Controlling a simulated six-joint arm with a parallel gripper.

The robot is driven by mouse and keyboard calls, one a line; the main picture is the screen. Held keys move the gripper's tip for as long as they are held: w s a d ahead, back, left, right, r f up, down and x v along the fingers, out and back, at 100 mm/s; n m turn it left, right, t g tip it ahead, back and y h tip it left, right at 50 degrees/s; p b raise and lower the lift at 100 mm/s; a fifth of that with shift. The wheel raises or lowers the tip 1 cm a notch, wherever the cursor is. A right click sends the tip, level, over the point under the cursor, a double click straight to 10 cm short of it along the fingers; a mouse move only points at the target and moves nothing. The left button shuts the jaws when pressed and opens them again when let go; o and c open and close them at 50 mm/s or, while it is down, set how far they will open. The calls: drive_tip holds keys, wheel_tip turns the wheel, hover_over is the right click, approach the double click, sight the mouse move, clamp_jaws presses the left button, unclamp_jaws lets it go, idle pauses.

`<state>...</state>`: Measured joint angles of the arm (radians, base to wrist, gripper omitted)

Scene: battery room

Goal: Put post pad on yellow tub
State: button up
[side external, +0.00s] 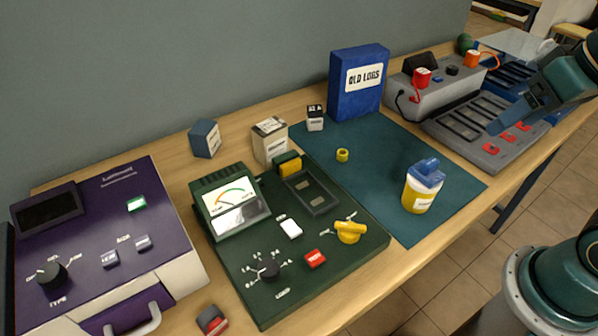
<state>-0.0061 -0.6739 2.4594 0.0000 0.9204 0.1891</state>
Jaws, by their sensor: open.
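A small yellow ring, which looks like the post pad (342,155), lies flat on the blue-green mat, left of the mat's middle. The yellow tub (417,196) stands upright near the mat's front right edge, with a pale label and a blue top (427,171). The ring and the tub are well apart. My gripper (508,119) is at the upper right, over the grey charger bay, away from both. It is open, and I see nothing held in it. Part of the gripper is cut off by the right picture edge.
The mat (385,142) has free room between ring and tub. A blue "OLD LOGS" binder (358,85) stands behind it. A green meter tester (280,230) and purple device (105,235) fill the left. A grey unit with red clamps (440,85) is at back right.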

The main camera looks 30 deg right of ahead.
drive_tip(key=shift+s+n+t, duration=0.3)
drive_tip(key=shift+s+n, duration=0.25)
drive_tip(key=shift+n, duration=0.45)
